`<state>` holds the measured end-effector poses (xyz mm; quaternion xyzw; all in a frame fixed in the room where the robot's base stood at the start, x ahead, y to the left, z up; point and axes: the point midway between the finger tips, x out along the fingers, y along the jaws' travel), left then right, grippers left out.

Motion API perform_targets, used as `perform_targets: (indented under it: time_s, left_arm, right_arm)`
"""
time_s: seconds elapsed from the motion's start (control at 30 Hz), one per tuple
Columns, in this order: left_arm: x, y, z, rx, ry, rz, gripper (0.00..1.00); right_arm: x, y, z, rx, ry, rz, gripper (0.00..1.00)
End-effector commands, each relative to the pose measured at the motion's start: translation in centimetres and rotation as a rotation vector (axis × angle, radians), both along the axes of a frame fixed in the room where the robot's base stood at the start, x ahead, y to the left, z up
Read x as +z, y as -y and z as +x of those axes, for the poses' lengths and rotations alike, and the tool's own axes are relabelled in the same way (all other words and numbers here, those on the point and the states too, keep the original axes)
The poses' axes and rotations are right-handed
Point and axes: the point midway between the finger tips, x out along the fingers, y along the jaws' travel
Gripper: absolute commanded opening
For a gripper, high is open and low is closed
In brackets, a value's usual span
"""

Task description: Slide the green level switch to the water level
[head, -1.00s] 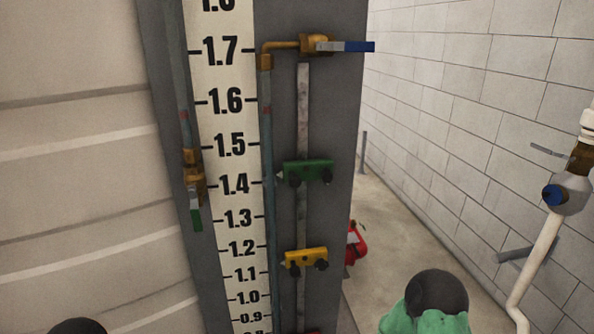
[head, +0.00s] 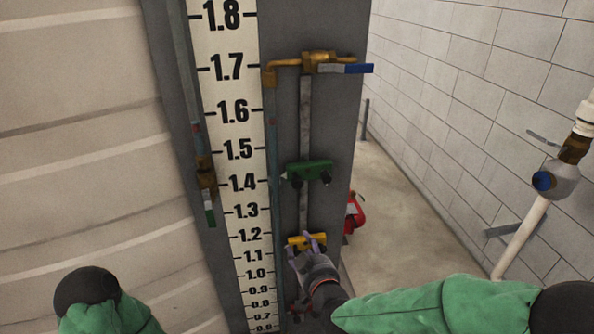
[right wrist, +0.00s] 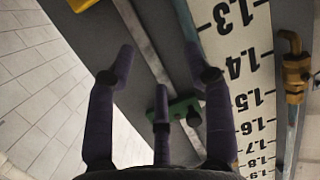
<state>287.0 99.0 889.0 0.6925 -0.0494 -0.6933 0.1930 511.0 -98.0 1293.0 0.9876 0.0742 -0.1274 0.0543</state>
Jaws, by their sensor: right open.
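The green level switch (head: 309,172) sits on a vertical grey rail (head: 304,120), its pointed left end a little above the 1.4 mark. My right gripper (head: 307,243) is below it, in front of the yellow switch (head: 297,241), which it partly covers. In the right wrist view my right gripper (right wrist: 157,58) has its purple fingers spread with nothing between them; the green switch (right wrist: 182,108) shows beyond them, apart. The sight tube (head: 274,140) runs beside the white scale (head: 238,130); I cannot clearly tell the water level in it. My left gripper is out of view.
A brass valve with a blue handle (head: 345,68) is at the rail's top. Another valve with a green handle (head: 210,215) is left of the scale. A red fitting (head: 354,214) stands behind the panel's right edge. A white pipe with a valve (head: 522,240) is far right.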

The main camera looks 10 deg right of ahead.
Motion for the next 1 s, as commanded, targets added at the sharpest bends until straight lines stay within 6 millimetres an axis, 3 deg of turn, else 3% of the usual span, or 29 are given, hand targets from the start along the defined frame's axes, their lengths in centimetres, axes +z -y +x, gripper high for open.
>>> perform_targets:
  time_s: [0.03, 0.1, 0.2, 0.3, 0.4, 0.57, 1.0]
  left_arm:
    - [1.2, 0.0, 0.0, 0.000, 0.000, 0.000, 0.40]
    - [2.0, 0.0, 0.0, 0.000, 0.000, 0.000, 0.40]
    - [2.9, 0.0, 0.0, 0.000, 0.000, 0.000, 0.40]
    - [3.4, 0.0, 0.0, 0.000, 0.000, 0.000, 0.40]
    - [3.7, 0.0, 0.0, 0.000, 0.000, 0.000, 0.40]
    - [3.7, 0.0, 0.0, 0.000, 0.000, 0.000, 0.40]
    - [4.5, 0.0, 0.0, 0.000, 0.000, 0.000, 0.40]
  right_arm:
    - [3.4, -0.1, -0.2, -0.003, 0.053, -0.004, 0.52]
    - [6.7, 0.0, -0.5, -0.013, 0.116, -0.013, 0.52]
    - [10.4, 0.2, -1.0, -0.025, 0.188, -0.025, 0.52]
    - [12.8, 0.4, -1.5, -0.036, 0.236, -0.029, 0.52]
    - [14.0, 0.5, -1.8, -0.042, 0.262, -0.034, 0.52]
    - [14.3, 0.5, -1.2, -0.046, 0.269, -0.035, 0.52]
    - [14.3, -0.1, 5.2, -0.045, 0.267, -0.036, 0.52]
